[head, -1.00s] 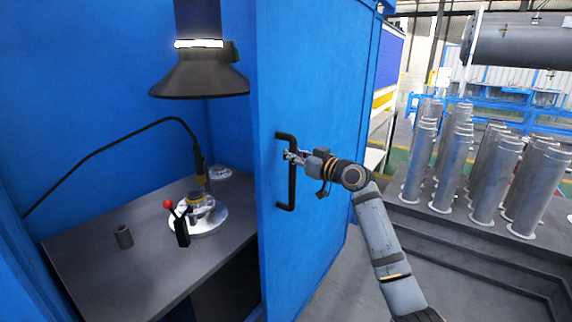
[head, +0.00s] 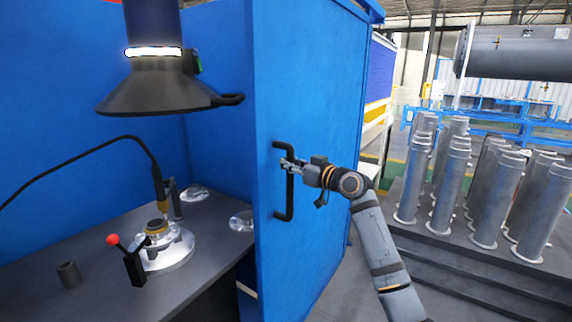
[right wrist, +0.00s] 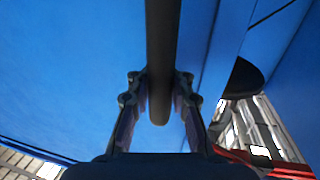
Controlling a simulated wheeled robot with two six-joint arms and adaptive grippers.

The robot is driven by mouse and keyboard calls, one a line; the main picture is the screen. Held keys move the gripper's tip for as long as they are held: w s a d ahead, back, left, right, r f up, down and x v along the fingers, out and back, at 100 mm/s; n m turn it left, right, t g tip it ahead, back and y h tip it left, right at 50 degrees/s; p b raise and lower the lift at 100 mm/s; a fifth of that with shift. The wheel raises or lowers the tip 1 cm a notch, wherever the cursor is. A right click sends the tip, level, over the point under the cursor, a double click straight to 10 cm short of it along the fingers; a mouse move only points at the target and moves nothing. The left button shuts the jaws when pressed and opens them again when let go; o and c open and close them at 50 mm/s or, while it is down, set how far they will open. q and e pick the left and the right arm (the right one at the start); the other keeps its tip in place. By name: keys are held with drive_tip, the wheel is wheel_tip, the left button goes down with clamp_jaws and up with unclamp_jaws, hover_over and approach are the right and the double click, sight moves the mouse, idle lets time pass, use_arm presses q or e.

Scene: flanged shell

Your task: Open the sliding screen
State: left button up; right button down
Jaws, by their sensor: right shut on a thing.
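The blue sliding screen (head: 330,110) stands at the middle of the head view, to the right of the booth's opening. A black bar handle (head: 290,208) is fixed upright on its face. My right gripper (head: 287,163) is shut on the handle near its upper part. In the right wrist view the handle (right wrist: 163,50) runs down between the two fingers of the gripper (right wrist: 161,105). My left gripper is in neither view.
Inside the booth, a dark worktop (head: 100,295) bears a round fixture (head: 165,250) with a red-knobbed clamp, a small dark cup (head: 69,274) and clear domes. A black hood (head: 158,88) hangs above. Several grey flanged cylinders (head: 455,175) stand at the right.

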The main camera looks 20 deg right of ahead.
drive_tip(key=shift+d+f, duration=0.15)
drive_tip(key=shift+f, duration=0.35)
drive_tip(key=c, duration=1.7)
unclamp_jaws()
drive_tip(key=o, duration=0.5)
drive_tip(key=shift+s+d+r, duration=0.2)
drive_tip(key=shift+d, duration=0.25)
drive_tip(key=shift+o, duration=0.2)
drive_tip(key=shift+d, duration=0.15)
drive_tip(key=v, duration=1.1)
drive_tip(key=shift+s, duration=0.5)
drive_tip(key=shift+r, duration=0.15)
